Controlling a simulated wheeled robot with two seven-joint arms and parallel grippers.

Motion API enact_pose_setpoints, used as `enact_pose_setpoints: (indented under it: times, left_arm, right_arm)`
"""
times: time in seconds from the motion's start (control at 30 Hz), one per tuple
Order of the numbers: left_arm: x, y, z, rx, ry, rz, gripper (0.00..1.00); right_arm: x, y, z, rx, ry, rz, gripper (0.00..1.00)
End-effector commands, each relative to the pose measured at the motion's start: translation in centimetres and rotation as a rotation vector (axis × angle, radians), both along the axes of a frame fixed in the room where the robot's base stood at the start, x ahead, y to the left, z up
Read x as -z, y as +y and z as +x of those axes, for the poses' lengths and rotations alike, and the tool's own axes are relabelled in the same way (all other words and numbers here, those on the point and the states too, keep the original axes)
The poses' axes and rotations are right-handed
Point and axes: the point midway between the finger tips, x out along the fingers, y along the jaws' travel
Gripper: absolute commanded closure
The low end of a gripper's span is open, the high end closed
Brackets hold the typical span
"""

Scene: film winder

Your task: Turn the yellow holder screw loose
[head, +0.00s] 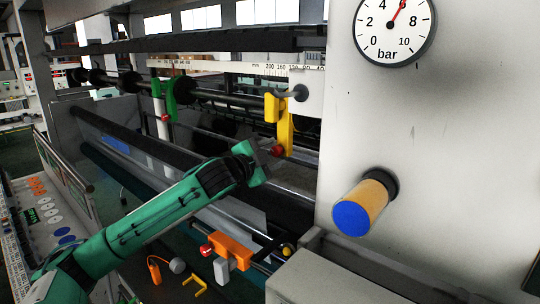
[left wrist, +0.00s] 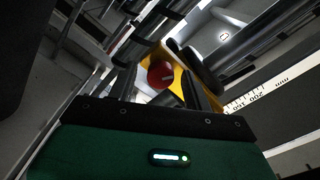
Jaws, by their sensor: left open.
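The yellow holder (head: 285,128) hangs on the horizontal rail at the middle of the head view, with its red screw (head: 278,151) at its lower end. In the left wrist view the yellow holder (left wrist: 182,63) and its round red screw (left wrist: 160,74) are upright of centre. My left gripper (head: 263,156) is just left of the red screw. In the left wrist view its dark fingers stand apart, open, with the screw showing between them. Whether they touch the screw I cannot tell. My right gripper is not in view.
A green holder (head: 170,98) with another red screw sits further left on the rail. A white ruler scale (head: 290,72) runs above. The large pale machine panel (head: 435,130) with a gauge and a blue-ended roller (head: 362,205) bounds the right. An orange clamp (head: 231,251) is below.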

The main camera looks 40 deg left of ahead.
Motion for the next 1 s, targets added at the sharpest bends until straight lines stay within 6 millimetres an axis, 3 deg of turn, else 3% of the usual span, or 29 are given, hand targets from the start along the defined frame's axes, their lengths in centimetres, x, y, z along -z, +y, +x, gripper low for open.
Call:
enact_pose_setpoints:
  times: [0.17,0.5,1.0]
  left_arm:
    - [0.2,0.2,-0.8,-0.001,0.0,0.002,0.5]
    - [0.6,0.4,-5.7,0.0,0.001,0.007,0.5]
    - [0.5,0.9,-9.6,-0.002,0.003,-0.002,0.5]
  right_arm:
    - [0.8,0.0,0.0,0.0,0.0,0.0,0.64]
    - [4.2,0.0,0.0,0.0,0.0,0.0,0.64]
    - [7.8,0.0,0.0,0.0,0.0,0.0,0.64]
